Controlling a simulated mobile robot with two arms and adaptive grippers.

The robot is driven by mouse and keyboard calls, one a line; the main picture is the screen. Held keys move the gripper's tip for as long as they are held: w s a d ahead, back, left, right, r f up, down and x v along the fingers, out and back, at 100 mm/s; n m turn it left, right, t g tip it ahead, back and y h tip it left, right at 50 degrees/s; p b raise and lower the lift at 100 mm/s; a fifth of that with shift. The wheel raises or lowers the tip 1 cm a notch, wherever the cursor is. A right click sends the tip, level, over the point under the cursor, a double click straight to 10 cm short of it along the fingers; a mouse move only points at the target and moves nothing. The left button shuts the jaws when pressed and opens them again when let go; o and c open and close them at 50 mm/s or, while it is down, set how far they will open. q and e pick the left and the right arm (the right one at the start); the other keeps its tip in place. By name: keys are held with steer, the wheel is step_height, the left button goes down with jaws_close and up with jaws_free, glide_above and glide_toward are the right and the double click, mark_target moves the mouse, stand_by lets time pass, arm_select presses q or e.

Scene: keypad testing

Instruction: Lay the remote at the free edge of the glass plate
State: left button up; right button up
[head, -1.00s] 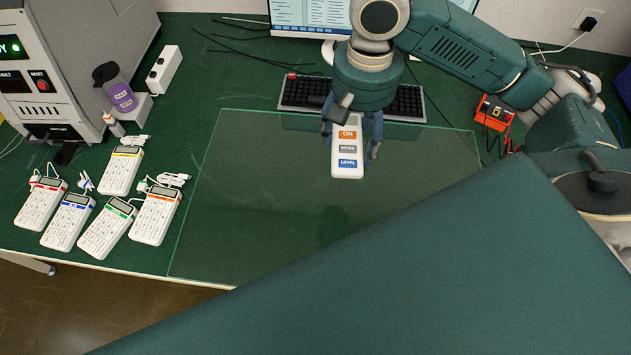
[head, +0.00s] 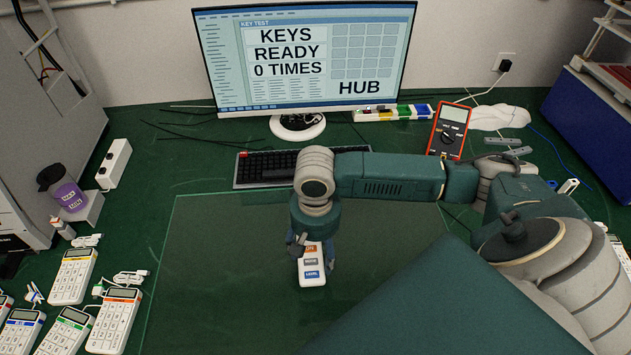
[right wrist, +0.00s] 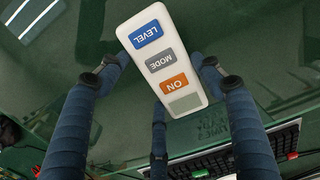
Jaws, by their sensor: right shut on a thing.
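The remote (head: 312,268) is white with orange ON, grey MODE and blue LEVEL buttons. My right gripper (head: 313,252) is shut on it over the glass plate (head: 215,235). In the right wrist view the remote (right wrist: 160,52) sits between the blue fingers, its LEVEL end farthest from the keyboard. I cannot tell whether the remote touches the glass or hangs just above it. The plate is clear and greenish, lying on the green table; its front right part is hidden by my own body. My left gripper is not in view.
A dark keyboard (head: 255,168) lies behind the plate, with a monitor (head: 310,60) behind it. White keypads (head: 73,278) stand at the left. A red multimeter (head: 449,130) stands at the back right. The plate's left part is clear.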

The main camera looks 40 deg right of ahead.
mark_target(316, 254)
step_height(316, 254, down, 3)
steer(key=shift+r, duration=0.15)
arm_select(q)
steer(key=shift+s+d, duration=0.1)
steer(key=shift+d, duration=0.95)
arm_select(e)
steer(key=shift+f, duration=0.25)
steer(key=o, duration=1.3)
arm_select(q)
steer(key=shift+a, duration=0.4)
arm_select(e)
steer(key=shift+o, duration=0.2)
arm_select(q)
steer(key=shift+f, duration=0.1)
